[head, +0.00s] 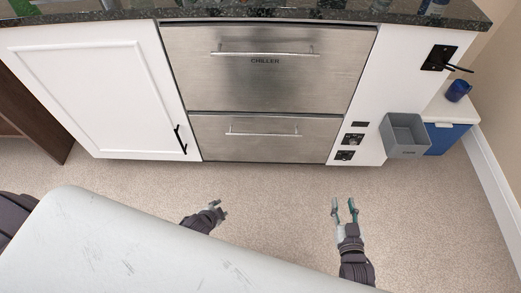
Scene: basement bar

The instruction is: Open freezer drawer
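A stainless steel two-drawer unit is set in the cabinet under the counter. Its upper drawer (265,85), marked CHILLER, has a bar handle (265,53). The lower drawer (262,148) has its own bar handle (264,133), and no label is readable on it. Both drawers look closed. My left gripper (221,208) is over the carpet, below and left of the lower drawer, with its fingers apart and empty. My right gripper (343,204) is open and empty, below and right of the lower drawer. Neither touches a handle.
A white countertop (130,245) in the foreground covers part of my arms. A white cabinet door (95,90) is left of the drawers. A grey bin (405,136), blue box (445,138) and blue mug (458,90) are at right. Carpet before the drawers is clear.

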